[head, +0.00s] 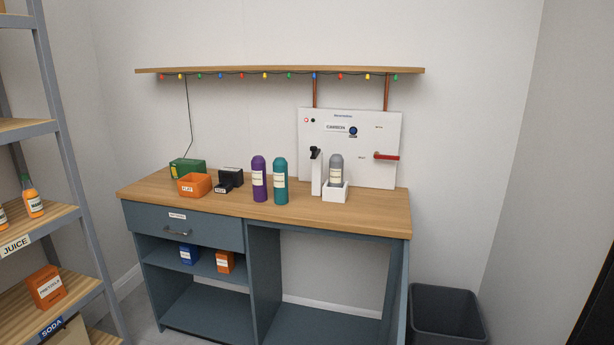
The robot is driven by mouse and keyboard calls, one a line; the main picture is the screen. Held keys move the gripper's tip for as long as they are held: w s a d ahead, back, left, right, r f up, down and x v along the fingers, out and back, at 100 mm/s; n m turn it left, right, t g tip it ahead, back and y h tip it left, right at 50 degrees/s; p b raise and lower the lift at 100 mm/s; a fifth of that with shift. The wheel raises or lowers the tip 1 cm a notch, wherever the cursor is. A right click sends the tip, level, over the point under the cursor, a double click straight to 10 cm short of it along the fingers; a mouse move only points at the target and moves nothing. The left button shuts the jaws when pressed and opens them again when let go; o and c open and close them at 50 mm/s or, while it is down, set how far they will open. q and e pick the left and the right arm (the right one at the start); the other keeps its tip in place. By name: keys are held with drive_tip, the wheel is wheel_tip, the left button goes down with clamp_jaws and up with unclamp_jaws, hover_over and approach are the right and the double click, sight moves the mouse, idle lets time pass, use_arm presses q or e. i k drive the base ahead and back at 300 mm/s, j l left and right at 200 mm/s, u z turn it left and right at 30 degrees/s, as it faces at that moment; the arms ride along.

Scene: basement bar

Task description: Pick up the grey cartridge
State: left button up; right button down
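The grey cartridge (336,166) stands upright in a small white holder (336,194) on the right part of the wooden counter (380,205). It has a rounded top and a pale label, and its lower end is hidden inside the holder. A purple cartridge (259,180) and a teal cartridge (280,182) stand upright to its left on the counter. Neither of my grippers shows in the head view.
A white post with a black tap (316,171) stands just left of the holder. Behind is a white panel (375,125) with a red handle (386,156). An orange bin (194,185) sits left. A shelf rack (60,130) stands far left, a dark trash bin (447,315) right.

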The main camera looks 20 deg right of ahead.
sight(336, 162)
drive_tip(key=i+j+z, duration=0.1)
drive_tip(key=i+z, duration=0.35)
drive_tip(key=i+j+z, duration=0.15)
drive_tip(key=i+z, duration=0.25)
drive_tip(key=i+j+z, duration=0.2)
drive_tip(key=z, duration=0.25)
drive_tip(key=j, duration=0.1)
